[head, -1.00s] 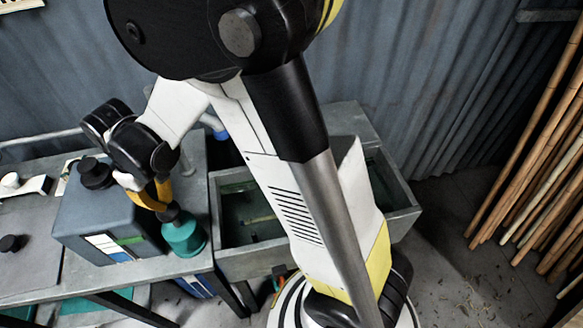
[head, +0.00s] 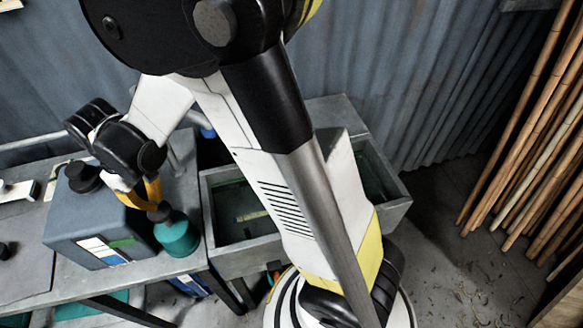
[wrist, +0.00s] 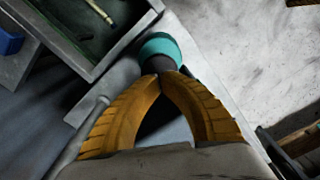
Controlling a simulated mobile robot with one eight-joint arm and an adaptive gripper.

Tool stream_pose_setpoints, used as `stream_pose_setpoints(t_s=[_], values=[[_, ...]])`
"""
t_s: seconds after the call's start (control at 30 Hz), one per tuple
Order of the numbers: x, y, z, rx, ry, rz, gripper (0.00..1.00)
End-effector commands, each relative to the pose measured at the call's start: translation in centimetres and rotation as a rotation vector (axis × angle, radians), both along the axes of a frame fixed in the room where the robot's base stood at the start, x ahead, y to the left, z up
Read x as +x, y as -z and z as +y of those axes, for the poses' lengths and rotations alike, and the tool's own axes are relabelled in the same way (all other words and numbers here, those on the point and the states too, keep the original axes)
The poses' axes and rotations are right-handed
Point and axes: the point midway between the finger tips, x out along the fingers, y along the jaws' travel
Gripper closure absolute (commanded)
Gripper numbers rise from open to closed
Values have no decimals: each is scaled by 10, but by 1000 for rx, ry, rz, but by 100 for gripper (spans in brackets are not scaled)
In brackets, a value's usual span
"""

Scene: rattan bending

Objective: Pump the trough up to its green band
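The trough (head: 207,228) is an open grey box with dark greenish liquid. It stands right of the bench, partly hidden behind my arm; its corner also shows in the wrist view (wrist: 92,72). A teal bulb-shaped piece (head: 177,236) with a dark knob (head: 160,212) stands at the bench's right end. My gripper (head: 154,200) has yellow fingers, tips together just over the dark knob. In the wrist view (wrist: 159,76) the tips overlap the knob; contact is unclear.
The grey bench (head: 182,268) runs left from the trough, with a white item (head: 18,191) on it. Bamboo-like poles (head: 535,150) lean at the right. A corrugated wall (head: 430,60) closes the back. The floor (head: 450,235) right of my base is clear apart from scraps.

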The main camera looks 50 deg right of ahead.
Motion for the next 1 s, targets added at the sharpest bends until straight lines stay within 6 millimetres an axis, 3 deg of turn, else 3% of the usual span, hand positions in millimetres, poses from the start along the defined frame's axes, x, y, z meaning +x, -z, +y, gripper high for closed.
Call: stream_pose_setpoints(t_s=[1.0], values=[[0,75,0,0,0,0,100]])
